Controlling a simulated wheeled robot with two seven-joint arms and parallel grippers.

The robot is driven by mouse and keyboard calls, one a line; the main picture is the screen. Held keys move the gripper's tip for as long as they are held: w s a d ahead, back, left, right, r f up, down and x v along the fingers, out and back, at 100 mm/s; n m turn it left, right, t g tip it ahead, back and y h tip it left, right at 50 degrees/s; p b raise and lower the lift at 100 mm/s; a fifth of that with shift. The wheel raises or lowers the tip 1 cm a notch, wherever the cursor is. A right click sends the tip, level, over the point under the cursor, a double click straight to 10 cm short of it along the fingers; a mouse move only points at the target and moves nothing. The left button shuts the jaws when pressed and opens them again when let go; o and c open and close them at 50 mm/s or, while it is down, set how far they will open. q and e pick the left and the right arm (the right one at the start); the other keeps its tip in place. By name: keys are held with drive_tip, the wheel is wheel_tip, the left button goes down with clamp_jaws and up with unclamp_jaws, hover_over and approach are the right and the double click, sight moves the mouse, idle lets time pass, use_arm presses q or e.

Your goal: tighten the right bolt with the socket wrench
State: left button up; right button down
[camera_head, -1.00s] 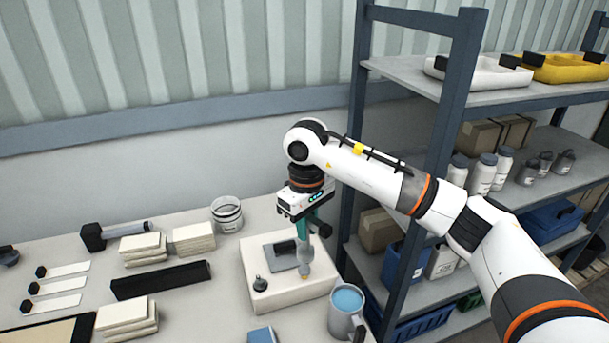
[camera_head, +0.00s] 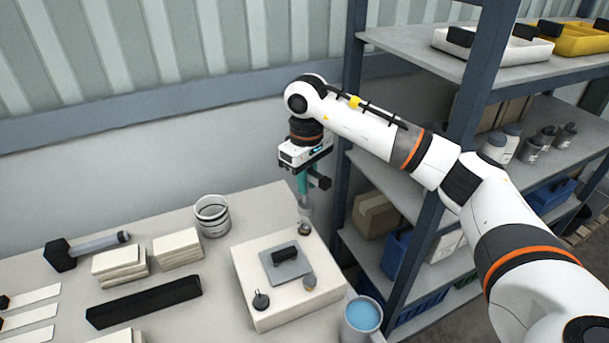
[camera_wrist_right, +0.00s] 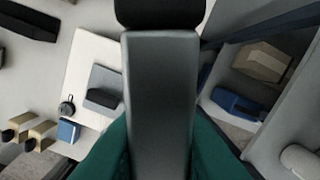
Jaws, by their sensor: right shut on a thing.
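My right gripper (camera_head: 306,180) has teal fingers shut on the grey socket wrench (camera_head: 305,207), which hangs down near the back right corner of a cream block (camera_head: 262,322). The wrench's lower end appears raised and apart from the bolts. In the wrist view the wrench (camera_wrist_right: 160,95) fills the middle between the green fingers. The wrench may hide the right bolt in the wrist view. My left gripper is out of view.
A mug with blue contents (camera_head: 362,316) stands close to the block's right. A jar (camera_head: 212,216), stacked pale pads (camera_head: 177,249), a black bar (camera_head: 145,301) and a black-headed hammer (camera_head: 88,249) lie to the left. A blue-grey shelf rack (camera_head: 352,130) stands close on the right.

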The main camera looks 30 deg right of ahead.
sight(305, 202)
drive_tip(key=shift+w+f, duration=0.15)
drive_tip(key=shift+f, duration=0.25)
drive_tip(key=shift+w+f, duration=0.15)
drive_tip(key=shift+f, duration=0.1)
drive_tip(key=shift+f+b, duration=0.5)
drive_tip(key=shift+f, duration=0.9)
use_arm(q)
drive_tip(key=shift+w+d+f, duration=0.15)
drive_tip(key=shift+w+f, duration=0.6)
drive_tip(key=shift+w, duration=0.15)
